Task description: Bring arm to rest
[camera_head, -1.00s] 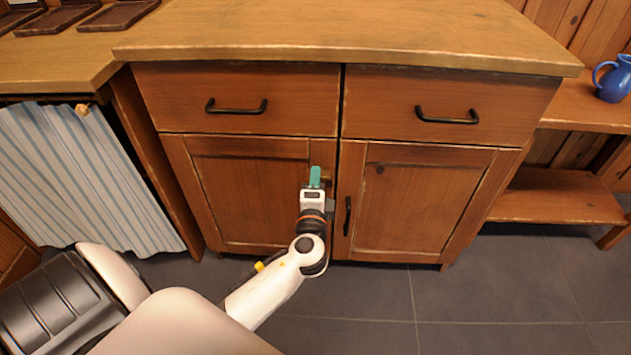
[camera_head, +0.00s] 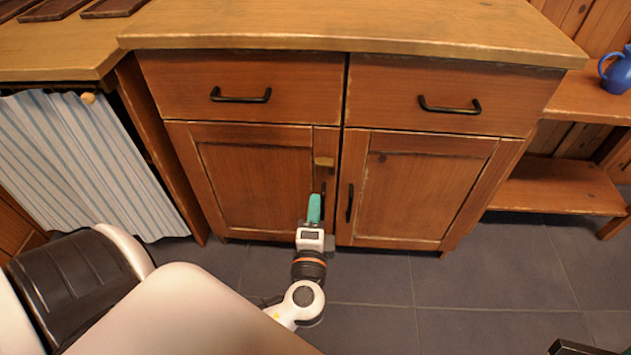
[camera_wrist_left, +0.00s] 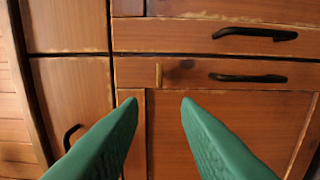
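My left gripper (camera_head: 314,208) is in front of the lower part of the cabinet's left door (camera_head: 255,180). In the left wrist view its two green fingers (camera_wrist_left: 158,103) are spread apart with nothing between them. They face the cabinet front, which appears turned sideways there. The left door's black handle (camera_head: 323,192) is just behind the fingertips in the head view and partly hidden. It shows whole in the left wrist view (camera_wrist_left: 248,78), apart from the fingers.
The right door (camera_head: 430,190) and both drawers (camera_head: 240,85) look shut. A wooden latch piece (camera_head: 324,162) sits on the left door. A striped curtain (camera_head: 80,160) hangs at left; a shelf (camera_head: 555,187) and blue jug (camera_head: 618,72) are at right. Open floor (camera_head: 480,280) lies in front.

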